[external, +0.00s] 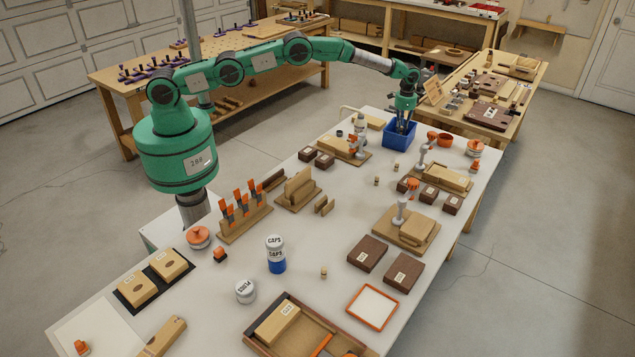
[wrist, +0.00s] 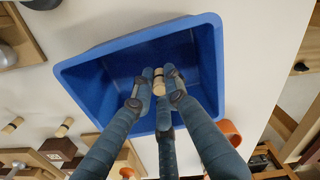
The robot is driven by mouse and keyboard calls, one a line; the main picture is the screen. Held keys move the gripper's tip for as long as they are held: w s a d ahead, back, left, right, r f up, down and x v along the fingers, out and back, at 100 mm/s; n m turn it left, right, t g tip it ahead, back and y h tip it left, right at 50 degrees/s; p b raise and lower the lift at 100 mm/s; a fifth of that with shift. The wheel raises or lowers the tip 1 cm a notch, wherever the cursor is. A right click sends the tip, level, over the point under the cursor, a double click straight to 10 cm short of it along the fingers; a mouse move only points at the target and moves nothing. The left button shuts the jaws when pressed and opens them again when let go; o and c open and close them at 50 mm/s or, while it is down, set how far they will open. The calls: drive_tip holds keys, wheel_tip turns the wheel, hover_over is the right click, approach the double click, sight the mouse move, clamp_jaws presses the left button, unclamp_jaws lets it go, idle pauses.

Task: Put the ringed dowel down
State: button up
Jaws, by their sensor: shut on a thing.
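The ringed dowel (wrist: 158,86) is a short pale wooden peg with a dark ring, seen end-on in the wrist view. My gripper (wrist: 158,82) has its blue-grey fingers closed around it. The fingertips and dowel are over the open blue bin (wrist: 82,72), inside its rim outline; how far above the floor I cannot tell. In the external view my gripper (external: 404,127) points down at the blue bin (external: 397,140), and the dowel cannot be made out there.
An orange bowl (wrist: 229,132) stands close to the bin's right side. In the external view, clamp fixtures (external: 356,140) and dark blocks (external: 325,160) stand nearby.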

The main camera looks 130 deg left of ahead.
sight(402, 127)
drive_tip(key=shift+f, duration=1.45)
drive_tip(key=shift+f, duration=0.1)
drive_tip(key=o, duration=0.7)
wheel_tip(402, 127, up, 12)
drive_tip(key=shift+r+p, duration=0.1)
drive_tip(key=shift+p, duration=0.7)
drive_tip(key=shift+r, duration=0.1)
